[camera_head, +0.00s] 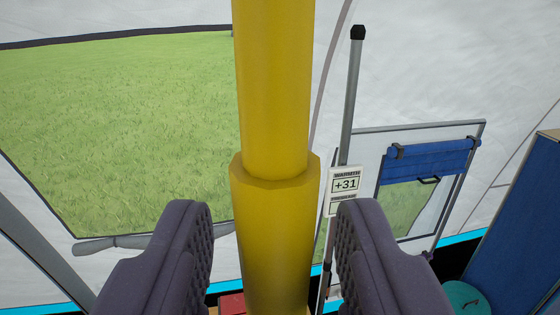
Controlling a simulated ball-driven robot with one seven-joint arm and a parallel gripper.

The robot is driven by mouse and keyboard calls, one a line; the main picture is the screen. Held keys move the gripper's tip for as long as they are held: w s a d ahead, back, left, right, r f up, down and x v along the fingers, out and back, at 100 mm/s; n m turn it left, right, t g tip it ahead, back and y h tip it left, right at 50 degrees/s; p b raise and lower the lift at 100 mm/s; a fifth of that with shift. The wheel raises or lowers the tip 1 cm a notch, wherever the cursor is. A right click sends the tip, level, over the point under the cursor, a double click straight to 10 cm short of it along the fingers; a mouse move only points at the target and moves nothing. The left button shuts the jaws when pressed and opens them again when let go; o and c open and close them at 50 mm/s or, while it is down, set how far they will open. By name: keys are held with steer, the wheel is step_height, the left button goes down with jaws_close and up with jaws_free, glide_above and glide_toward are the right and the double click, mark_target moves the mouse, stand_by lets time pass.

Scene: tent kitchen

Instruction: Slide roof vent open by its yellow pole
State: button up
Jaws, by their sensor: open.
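The yellow pole (273,90) stands upright through the middle of the view, close to the camera. A thicker yellow sleeve (274,225) forms its lower part, with a step at the join. My gripper (274,215) is open, with one dark padded finger on each side of the sleeve. The pole's top end and the roof vent are out of view.
A grey pole (352,90) with a black cap stands behind, right of the yellow pole. A window with a rolled blue blind (432,160) is at right, beside a blue panel (525,220). A large opening (120,120) at left shows grass.

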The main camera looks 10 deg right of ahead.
steer(key=shift+w+d, duration=0.1)
steer(key=shift+w, duration=0.4)
steer(key=shift+c, duration=0.4)
steer(key=shift+r, duration=0.1)
jaws_close()
